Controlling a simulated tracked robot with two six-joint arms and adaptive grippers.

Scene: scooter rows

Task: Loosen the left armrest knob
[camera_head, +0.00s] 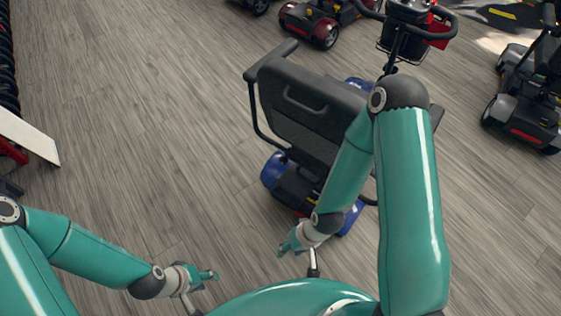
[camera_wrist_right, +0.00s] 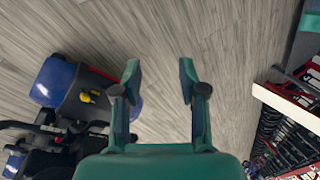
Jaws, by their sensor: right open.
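A scooter with a black seat (camera_head: 310,105) and blue body parts stands in the middle of the head view, its seat back toward me. Its left armrest (camera_head: 270,60) sticks out at the seat's upper left. I cannot make out the armrest knob. My right gripper (camera_head: 293,247) is low behind the scooter, apart from the armrest. In the right wrist view its two fingers (camera_wrist_right: 158,80) are spread with only floor between them. The scooter's blue rear part (camera_wrist_right: 54,82) shows at the left there. My left gripper (camera_head: 203,279) is low at the left, away from the scooter; its opening is unclear.
A red scooter (camera_head: 312,22) stands at the back, and a dark one (camera_head: 530,105) at the right. A white ramp-like panel (camera_head: 28,136) and a black rack (camera_head: 8,60) are at the left edge. The wooden floor (camera_head: 150,110) left of the scooter is clear.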

